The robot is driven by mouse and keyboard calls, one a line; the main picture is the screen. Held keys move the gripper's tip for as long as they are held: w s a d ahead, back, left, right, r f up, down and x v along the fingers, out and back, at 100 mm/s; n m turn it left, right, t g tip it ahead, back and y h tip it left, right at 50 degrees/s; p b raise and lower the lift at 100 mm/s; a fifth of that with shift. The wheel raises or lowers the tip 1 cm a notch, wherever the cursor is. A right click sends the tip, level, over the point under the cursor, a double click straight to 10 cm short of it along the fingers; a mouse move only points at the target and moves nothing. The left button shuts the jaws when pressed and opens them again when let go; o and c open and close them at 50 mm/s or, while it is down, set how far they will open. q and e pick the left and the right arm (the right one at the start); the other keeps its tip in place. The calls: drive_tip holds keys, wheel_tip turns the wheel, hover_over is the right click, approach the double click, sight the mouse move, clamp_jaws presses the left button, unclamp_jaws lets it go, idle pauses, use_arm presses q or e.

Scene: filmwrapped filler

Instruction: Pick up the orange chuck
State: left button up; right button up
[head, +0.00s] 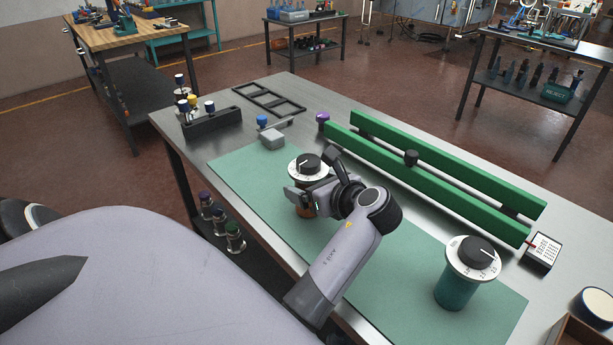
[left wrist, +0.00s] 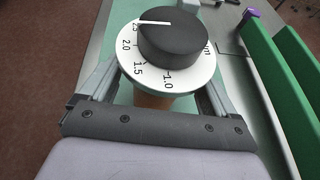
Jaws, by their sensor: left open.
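The orange chuck (head: 304,212) stands upright on the green mat (head: 243,172), topped by a white numbered dial with a black knob. My left gripper (head: 307,194) is at the chuck, just below the dial. In the left wrist view the orange chuck (left wrist: 152,100) shows between the two open fingers (left wrist: 155,95), its body mostly hidden under the dial. I cannot tell whether a finger touches it. My right gripper is not in view.
A teal chuck (head: 455,291) with a similar dial stands at the mat's right. Green rails (head: 430,187) run along the far side. A grey block (head: 272,139), a black holder (head: 211,123) and a purple-topped piece (head: 322,118) stand beyond the orange chuck. The mat between the chucks is clear.

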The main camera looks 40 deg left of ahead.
use_arm(q)
drive_tip(key=c, duration=1.4)
drive_tip(key=shift+r, duration=0.1)
clamp_jaws()
